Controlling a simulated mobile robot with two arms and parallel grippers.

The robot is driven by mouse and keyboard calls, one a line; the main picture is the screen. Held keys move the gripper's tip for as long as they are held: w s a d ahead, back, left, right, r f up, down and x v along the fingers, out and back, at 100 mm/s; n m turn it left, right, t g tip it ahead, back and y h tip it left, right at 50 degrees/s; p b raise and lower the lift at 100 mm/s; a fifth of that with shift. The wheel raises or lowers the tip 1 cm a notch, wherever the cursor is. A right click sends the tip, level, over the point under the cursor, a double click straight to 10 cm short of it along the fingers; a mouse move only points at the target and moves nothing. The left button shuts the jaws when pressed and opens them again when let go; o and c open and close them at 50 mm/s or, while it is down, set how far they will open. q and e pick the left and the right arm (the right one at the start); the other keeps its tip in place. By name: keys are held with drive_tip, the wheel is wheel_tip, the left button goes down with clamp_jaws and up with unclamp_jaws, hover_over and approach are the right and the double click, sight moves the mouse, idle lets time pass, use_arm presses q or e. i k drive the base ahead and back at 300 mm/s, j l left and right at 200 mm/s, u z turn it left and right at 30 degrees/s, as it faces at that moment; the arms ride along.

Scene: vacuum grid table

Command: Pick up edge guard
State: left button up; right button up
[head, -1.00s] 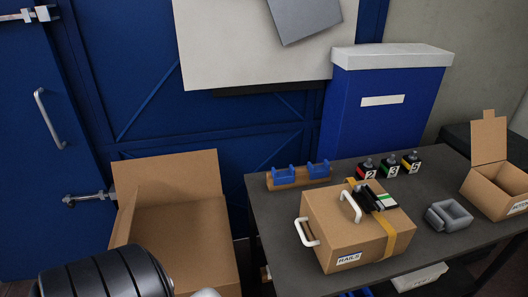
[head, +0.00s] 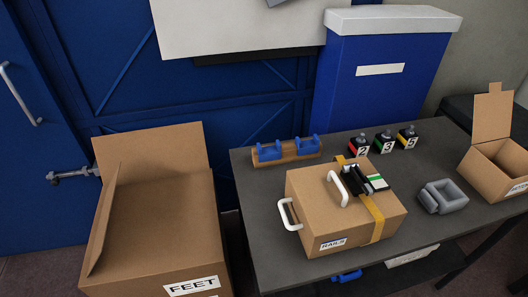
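No part is labelled as an edge guard, so I cannot tell for certain which one it is. Two blue U-shaped pieces, the left one (head: 269,152) and the right one (head: 307,148), sit in a wooden holder (head: 288,158) at the table's back left. A closed cardboard box (head: 312,212) labelled RAILS stands in front of them, with white handles and a yellow strap (head: 377,214) over it. A black device (head: 354,183) with a green-and-white part sits on the strap on top. Neither of my grippers is in view.
A large open carton (head: 160,240) labelled FEET stands left of the dark table (head: 262,230). A blue bin (head: 370,90) stands behind. The table's front left is clear.

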sight(267, 153)
drive_tip(key=j+u, duration=0.1)
drive_tip(key=j, duration=0.35)
drive_tip(key=i+j, duration=0.1)
drive_tip(key=j, duration=0.3)
drive_tip(key=i+j+u, duration=0.15)
drive_tip(key=j, duration=0.3)
drive_tip(key=k, duration=0.05)
